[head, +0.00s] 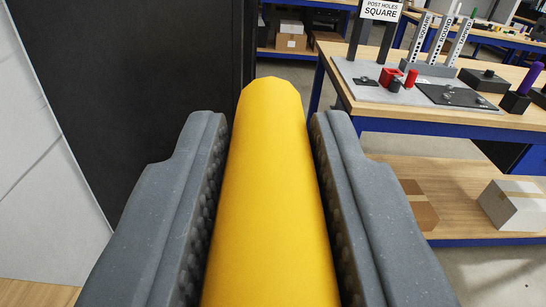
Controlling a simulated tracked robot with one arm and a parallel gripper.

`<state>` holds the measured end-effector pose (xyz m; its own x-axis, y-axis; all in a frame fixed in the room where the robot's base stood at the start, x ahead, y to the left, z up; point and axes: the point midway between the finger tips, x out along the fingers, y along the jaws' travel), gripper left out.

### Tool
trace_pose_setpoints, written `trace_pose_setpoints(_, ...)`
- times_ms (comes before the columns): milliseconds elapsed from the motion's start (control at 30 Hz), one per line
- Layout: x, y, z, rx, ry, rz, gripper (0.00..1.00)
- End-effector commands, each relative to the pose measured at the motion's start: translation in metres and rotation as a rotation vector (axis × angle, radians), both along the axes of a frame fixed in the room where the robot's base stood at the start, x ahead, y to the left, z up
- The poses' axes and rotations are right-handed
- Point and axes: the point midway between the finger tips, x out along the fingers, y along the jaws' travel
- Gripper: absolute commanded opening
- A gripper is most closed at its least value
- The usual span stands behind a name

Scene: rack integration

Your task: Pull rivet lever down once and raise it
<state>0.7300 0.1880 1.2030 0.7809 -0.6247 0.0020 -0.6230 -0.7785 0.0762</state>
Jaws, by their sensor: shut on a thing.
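A thick yellow bar (267,190), which looks like the grip of the rivet lever, runs up the middle of the head view from the bottom edge. My gripper (268,145) has one dark grey padded finger on each side of it. Both fingers press close along the bar's sides, so my gripper is shut on it. The bar's faceted far end sticks out past the fingertips. The rest of the lever and whatever it is mounted on are not visible.
A large black panel (150,75) stands close behind on the left, beside a white wall (40,150). A workbench (430,118) at the right holds posts, a "POST HOLES SQUARE" sign (381,10) and small parts. A box (515,207) sits on its lower shelf.

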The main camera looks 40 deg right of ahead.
Motion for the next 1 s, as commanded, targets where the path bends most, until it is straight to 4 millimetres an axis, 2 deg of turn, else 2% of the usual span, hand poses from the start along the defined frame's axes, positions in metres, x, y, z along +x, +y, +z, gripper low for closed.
trace_pose_setpoints(133, 0.000, 0.002, -0.003, 0.000, 0.005, 0.005, 0.00)
trace_pose_setpoints(167, 0.000, 0.002, -0.003, 0.000, 0.005, 0.005, 0.29)
trace_pose_setpoints(200, 0.000, 0.002, -0.003, 0.000, 0.005, 0.005, 0.41)
trace_pose_setpoints(233, 0.000, 0.002, -0.003, 0.000, 0.005, 0.005, 0.45)
trace_pose_setpoints(533, -0.002, 0.004, -0.001, 0.000, 0.002, 0.007, 0.45)
trace_pose_setpoints(667, -0.009, 0.011, -0.002, 0.000, 0.002, 0.008, 0.45)
trace_pose_setpoints(1000, -0.060, 0.053, -0.003, 0.001, 0.001, 0.011, 0.45)
